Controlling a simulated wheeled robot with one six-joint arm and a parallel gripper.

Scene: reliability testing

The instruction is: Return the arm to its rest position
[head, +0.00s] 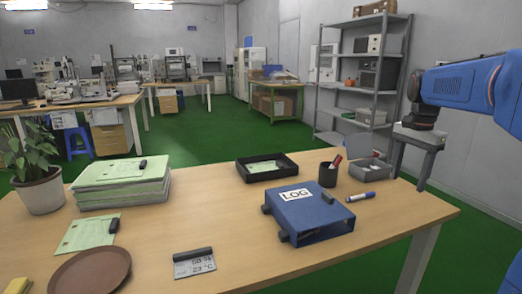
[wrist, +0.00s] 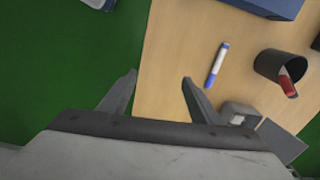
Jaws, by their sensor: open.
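My blue arm (head: 458,86) reaches in from the right edge of the head view. My gripper (head: 408,182) hangs from it, fingers pointing down, at the right end of the wooden table (head: 385,215). In the wrist view my gripper (wrist: 159,76) has its two fingers spread apart with nothing between them. Below the gap lie the table's edge and the green floor (wrist: 60,80).
A metal shelf (head: 396,80) stands behind. Green floor lies beyond the table.

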